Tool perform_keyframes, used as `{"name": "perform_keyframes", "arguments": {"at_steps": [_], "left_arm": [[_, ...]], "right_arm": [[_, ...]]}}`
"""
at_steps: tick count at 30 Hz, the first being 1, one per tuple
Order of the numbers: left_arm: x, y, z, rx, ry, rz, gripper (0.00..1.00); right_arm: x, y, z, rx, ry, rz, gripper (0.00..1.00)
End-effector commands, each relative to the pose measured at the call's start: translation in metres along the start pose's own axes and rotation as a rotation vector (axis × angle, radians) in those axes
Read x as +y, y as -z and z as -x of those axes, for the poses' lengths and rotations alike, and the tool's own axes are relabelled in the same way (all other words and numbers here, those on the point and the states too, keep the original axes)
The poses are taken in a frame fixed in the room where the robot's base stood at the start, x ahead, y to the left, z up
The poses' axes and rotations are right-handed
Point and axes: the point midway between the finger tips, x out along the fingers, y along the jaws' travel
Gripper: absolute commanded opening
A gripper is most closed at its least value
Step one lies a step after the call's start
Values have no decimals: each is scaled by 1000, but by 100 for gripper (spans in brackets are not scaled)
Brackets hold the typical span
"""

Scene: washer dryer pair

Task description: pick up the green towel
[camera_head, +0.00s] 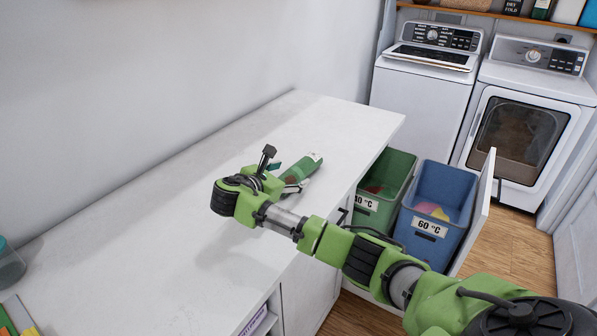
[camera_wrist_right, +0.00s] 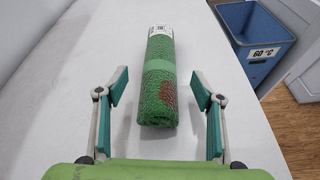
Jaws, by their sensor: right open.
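The green towel (camera_wrist_right: 156,85) is rolled up, with a white label at its far end and a reddish-brown patch on its right side. It lies on the white countertop and also shows in the head view (camera_head: 308,165). My right gripper (camera_wrist_right: 159,92) is open. In the wrist view its two fingers stand to the left and right of the towel's near end, with a gap on both sides. In the head view my right gripper (camera_head: 279,170) is over the counter at the towel's near end and partly hides it. My left gripper is not in view.
The white counter (camera_head: 130,240) is mostly clear, with a wall behind. A green bin (camera_head: 398,180) and a blue 60 °C bin (camera_head: 440,190) stand in an open drawer beside it. A washer (camera_head: 425,100) and a dryer (camera_head: 525,120) stand beyond. A jar (camera_head: 10,265) is at far left.

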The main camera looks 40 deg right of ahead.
Motion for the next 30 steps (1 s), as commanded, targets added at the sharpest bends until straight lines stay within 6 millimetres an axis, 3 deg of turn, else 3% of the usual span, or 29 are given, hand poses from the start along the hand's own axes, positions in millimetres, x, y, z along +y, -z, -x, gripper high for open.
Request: {"name": "perform_keyframes", "arguments": {"at_steps": [7, 13, 22, 28, 30], "left_arm": [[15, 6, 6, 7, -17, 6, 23], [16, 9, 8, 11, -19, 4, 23], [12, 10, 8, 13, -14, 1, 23], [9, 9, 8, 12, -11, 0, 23], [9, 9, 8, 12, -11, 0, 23]], "right_arm": [[1, -3, -25, -2, 4, 0, 61], [2, -2, -50, -1, 2, -1, 61], [2, -2, -54, 0, 0, 0, 61], [2, -1, -54, 0, 0, 0, 13], [2, -2, -54, -1, -1, -1, 13]]}}
